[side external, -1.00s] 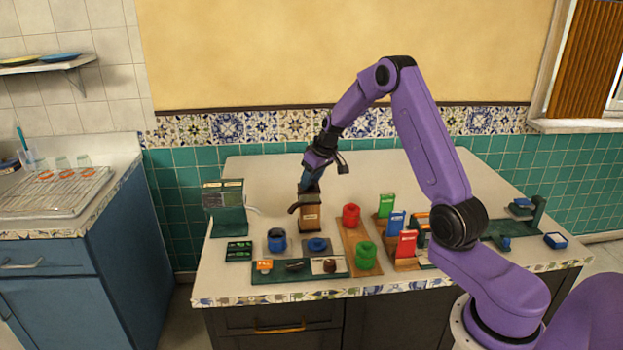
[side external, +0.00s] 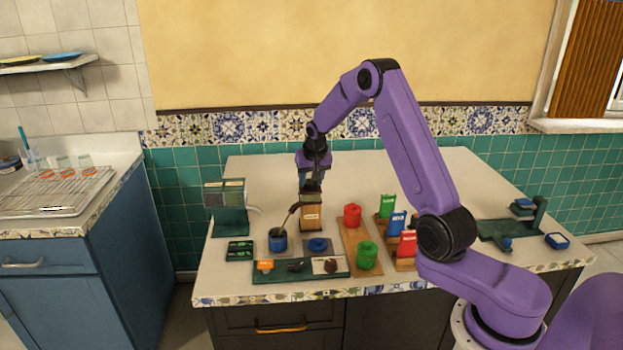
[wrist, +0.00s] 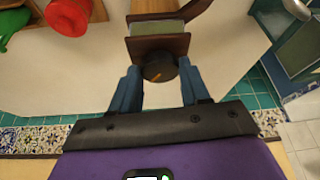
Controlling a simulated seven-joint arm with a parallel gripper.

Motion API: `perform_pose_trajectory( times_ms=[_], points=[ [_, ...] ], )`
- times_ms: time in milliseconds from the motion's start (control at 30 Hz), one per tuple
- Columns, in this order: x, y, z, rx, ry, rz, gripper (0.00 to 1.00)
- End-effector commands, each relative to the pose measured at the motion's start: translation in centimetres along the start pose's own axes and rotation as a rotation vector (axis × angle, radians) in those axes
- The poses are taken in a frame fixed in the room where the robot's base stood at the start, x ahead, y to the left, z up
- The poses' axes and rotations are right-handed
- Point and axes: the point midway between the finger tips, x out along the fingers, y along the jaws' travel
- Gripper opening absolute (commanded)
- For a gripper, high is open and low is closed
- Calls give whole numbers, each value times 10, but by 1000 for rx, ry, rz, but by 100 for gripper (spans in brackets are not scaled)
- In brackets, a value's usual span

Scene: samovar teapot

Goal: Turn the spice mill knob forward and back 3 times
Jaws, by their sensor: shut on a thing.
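The spice mill (side external: 312,218) is a brown wooden box with a pale label, upright on the counter behind the blue pot. In the side view the gripper (side external: 314,182) points down at the mill's top, and the knob is hard to make out there. A brown arm (side external: 290,214) slants down-left from the mill.
A blue pot (side external: 277,240) stands close in front-left of the mill. A red container (side external: 352,215) and a green one (side external: 367,255) stand on a wooden board to the right. A green stand (side external: 230,210) is at the left. The counter behind the mill is clear.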

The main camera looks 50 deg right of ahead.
Motion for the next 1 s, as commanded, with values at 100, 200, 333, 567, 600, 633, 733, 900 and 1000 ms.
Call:
perform_pose_trajectory(
  times_ms=[100, 200, 333, 567, 600, 633, 733, 900, 1000],
  points=[
    [0, -2, 1, 90, -3, 39, 15],
    [0, -3, 1, 173, -3, 74, 15],
    [1, -4, 1, 286, -4, 122, 15],
    [1, -6, 0, 480, -4, 202, 15],
    [1, -6, 0, 511, -4, 214, 15],
    [1, -6, -1, 533, -4, 223, 15],
    [2, -6, -1, 601, -4, 251, 15],
    [2, -7, -1, 691, -5, 287, 15],
    [2, -8, -1, 728, -5, 302, 15]
  ],
)
